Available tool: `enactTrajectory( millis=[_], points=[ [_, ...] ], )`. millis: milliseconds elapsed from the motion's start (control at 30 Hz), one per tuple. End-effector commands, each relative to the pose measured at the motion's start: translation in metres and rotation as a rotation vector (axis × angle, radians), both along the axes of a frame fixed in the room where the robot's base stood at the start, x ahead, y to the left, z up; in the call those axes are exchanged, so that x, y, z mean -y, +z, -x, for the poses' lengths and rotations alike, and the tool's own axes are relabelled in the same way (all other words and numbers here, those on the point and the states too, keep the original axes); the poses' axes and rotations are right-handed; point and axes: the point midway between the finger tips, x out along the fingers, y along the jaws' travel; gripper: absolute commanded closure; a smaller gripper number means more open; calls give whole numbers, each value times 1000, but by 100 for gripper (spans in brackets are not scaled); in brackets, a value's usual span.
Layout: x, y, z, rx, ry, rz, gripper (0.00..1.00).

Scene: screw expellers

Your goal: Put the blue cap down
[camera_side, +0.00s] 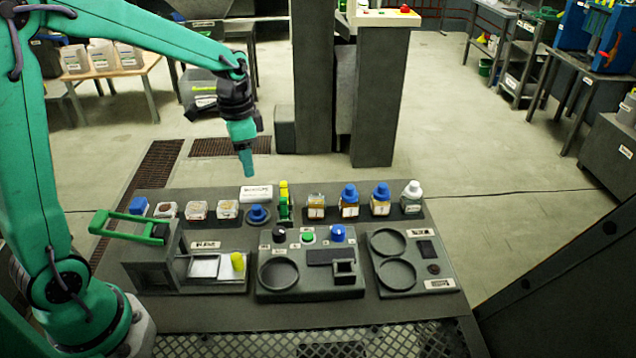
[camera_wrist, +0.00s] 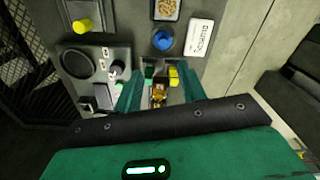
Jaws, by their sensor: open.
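The blue cap (camera_side: 258,214) sits in the back row of the bench, on what looks like a dark round base, just in front of the white labelled box (camera_side: 256,193). In the wrist view the blue cap (camera_wrist: 163,40) is beyond my fingertips, beside that box. My gripper (camera_side: 246,164) hangs pointing down above the back row, clear of the cap. In the wrist view my gripper's fingers (camera_wrist: 160,88) are apart with nothing held between them. A small amber bottle (camera_wrist: 159,96) shows below, in the gap between them.
Two blue-capped bottles (camera_side: 349,202) (camera_side: 381,199), a bottle without a blue cap (camera_side: 316,206) and a white-capped bottle (camera_side: 411,198) stand to the right. A yellow and green fixture (camera_side: 285,204) stands beside the cap. A green-handled press (camera_side: 128,226) rises at front left.

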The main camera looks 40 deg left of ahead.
Motion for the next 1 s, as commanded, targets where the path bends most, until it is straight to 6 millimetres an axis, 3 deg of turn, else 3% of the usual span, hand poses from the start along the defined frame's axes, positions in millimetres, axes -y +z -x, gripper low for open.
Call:
enactTrajectory(
  millis=[500,1000],
  points=[
    [24,68,70,200,201,16,59],
    [40,93,146,393,405,93,59]
  ],
)
